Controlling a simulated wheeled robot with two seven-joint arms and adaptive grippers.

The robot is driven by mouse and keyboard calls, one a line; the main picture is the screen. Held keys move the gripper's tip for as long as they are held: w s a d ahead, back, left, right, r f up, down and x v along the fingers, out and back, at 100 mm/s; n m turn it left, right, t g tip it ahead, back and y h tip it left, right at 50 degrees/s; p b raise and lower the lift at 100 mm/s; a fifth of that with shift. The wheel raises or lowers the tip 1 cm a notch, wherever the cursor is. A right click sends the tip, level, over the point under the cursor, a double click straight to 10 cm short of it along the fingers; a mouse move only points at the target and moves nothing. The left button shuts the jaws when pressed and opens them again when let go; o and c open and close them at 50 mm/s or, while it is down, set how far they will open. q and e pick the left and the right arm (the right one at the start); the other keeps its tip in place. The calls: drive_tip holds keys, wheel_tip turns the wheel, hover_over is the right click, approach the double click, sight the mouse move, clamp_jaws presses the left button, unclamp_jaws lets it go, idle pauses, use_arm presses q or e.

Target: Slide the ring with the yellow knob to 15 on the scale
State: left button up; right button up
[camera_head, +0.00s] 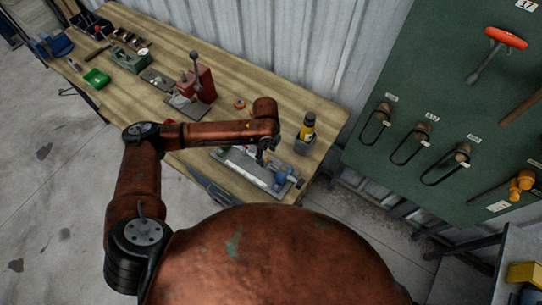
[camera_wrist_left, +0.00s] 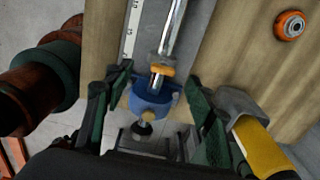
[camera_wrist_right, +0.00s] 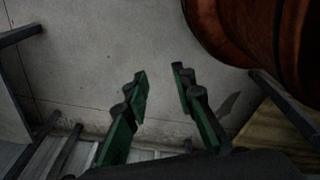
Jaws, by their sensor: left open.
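The slide fixture (camera_head: 247,167) lies at the table's near right end, partly hidden by my left arm. In the left wrist view it has a bright metal rod (camera_wrist_left: 174,28), a pale scale strip (camera_wrist_left: 131,30) and a blue block (camera_wrist_left: 155,99). A yellow-orange piece (camera_wrist_left: 161,70) sits around the rod just above the block; I cannot tell which part is its knob. My right gripper (camera_wrist_right: 159,72) is open and empty, over the floor.
An orange ring-shaped part (camera_wrist_left: 290,25) lies on the wooden table (camera_head: 330,112). A red press (camera_head: 197,82) stands further left. A green tool board (camera_head: 440,100) is at right.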

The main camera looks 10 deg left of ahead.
sight(268, 162)
use_arm(q)
drive_tip(key=shift+f, duration=0.3)
drive_tip(key=f, duration=0.5)
drive_tip(key=shift+w+d+f+p, duration=0.1)
drive_tip(key=shift+d+f+p, duration=0.15)
drive_tip(key=shift+f+p, duration=0.15)
drive_tip(key=shift+f, duration=0.65)
clamp_jaws()
use_arm(e)
drive_tip(key=shift+s+r, duration=0.35)
drive_tip(key=shift+s, duration=0.2)
use_arm(q)
drive_tip(key=shift+a, duration=0.1)
